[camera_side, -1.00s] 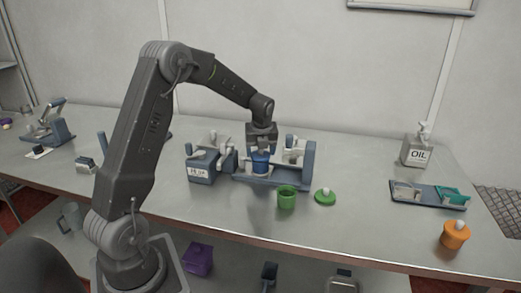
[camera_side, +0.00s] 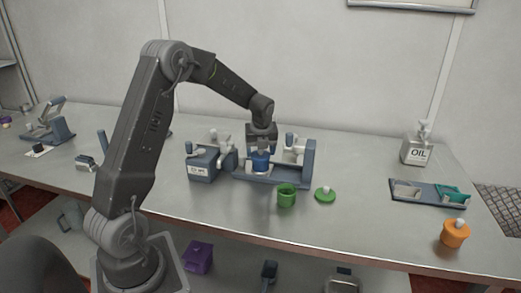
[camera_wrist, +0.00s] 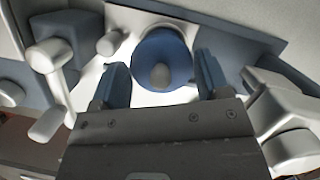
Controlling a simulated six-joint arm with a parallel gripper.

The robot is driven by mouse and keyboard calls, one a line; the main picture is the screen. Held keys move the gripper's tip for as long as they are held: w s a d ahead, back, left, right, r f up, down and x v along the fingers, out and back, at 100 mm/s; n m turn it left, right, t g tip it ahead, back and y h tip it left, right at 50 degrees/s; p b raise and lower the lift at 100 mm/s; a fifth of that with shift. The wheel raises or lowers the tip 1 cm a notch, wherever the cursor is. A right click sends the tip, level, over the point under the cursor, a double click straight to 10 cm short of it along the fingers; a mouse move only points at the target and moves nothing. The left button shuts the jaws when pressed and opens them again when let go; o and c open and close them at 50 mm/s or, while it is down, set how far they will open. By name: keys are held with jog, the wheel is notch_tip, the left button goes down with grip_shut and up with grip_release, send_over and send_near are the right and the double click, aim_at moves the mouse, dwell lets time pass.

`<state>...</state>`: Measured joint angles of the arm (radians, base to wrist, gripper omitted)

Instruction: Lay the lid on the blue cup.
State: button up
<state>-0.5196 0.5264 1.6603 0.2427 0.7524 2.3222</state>
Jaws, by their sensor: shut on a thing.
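The blue lid (camera_wrist: 145,52) is a round disc with a pale knob at its centre in the wrist view. My gripper (camera_wrist: 160,78) is shut on the lid, with one finger at each side. In the side view my gripper (camera_side: 261,147) points straight down over the blue cup (camera_side: 260,166), which stands in the blue-grey fixture. The lid sits level at the cup's top; I cannot tell whether it touches the rim. The cup is hidden beneath the lid in the wrist view.
The fixture's upright wall (camera_side: 309,163) rises close on the right, and a blue-grey box (camera_side: 203,166) stands on the left. An open green cup (camera_side: 287,196) and green lid (camera_side: 325,195) are in front. An orange pot (camera_side: 455,235) and oil bottle (camera_side: 416,150) stand farther right.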

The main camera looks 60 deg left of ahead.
jog(key=shift+f, duration=0.1)
dwell(0.3)
jog(key=o, duration=1)
jog(key=shift+c, duration=0.2)
jog(key=shift+c, duration=0.3)
jog(key=shift+r, duration=3.5)
